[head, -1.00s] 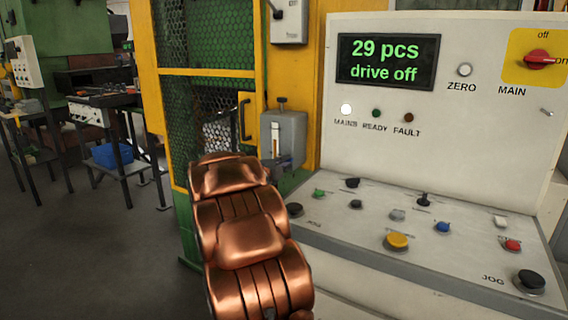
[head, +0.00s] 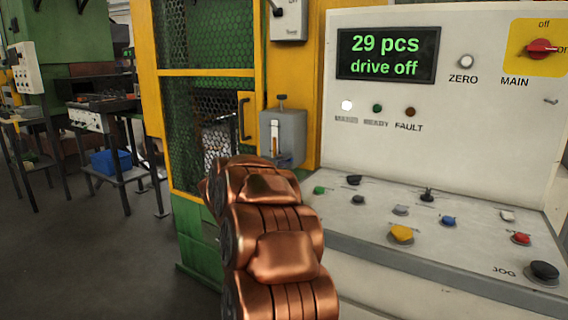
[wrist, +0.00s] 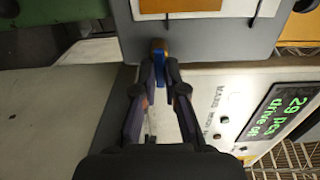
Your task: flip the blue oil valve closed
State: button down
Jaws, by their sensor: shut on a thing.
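The blue oil valve (wrist: 159,57) shows as a small blue lever under the edge of a grey box in the wrist view, with a brassy fitting at its root. My gripper (wrist: 160,70) has its two dark fingers closed around the lever, one on each side. In the head view the grey oil box (head: 283,138) with its sight glass hangs on the yellow post.
A control desk with a display (head: 387,55) reading "29 pcs drive off" and several buttons, including a yellow one (head: 401,233), stands right of my arm. A yellow-framed mesh guard (head: 205,120) is behind.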

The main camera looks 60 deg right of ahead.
jog(key=c, duration=1.2)
grip_release()
jog(key=shift+c, duration=0.2)
jog(key=a, duration=1.2)
jog(key=shift+s, duration=0.25)
